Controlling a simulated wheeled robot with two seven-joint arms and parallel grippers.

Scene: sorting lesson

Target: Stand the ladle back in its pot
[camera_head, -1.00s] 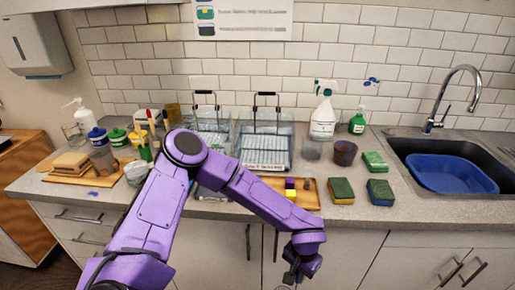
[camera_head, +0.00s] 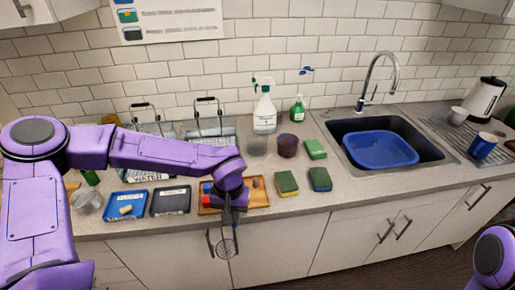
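My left gripper (camera_head: 228,212) points down at the counter's front edge, by a wooden tray. A grey round-headed utensil (camera_head: 227,246), apparently the ladle, hangs below its fingers in front of the cabinet doors. The fingers appear shut on its handle; the grip itself is small and dark. A dark brown, open-topped pot (camera_head: 288,146) stands upright on the counter, behind the sponges. I cannot tell for sure that it is the ladle's pot. My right arm shows only as a purple link at the bottom right; its gripper is out of view.
The wooden tray (camera_head: 258,196) holds small blocks. Sponges (camera_head: 286,183) lie right of it. A clear cup (camera_head: 257,145), spray bottle (camera_head: 265,108) and green bottle (camera_head: 298,108) stand near the pot. Blue (camera_head: 125,206) and dark (camera_head: 170,202) trays lie left. The sink holds a blue basin (camera_head: 380,149).

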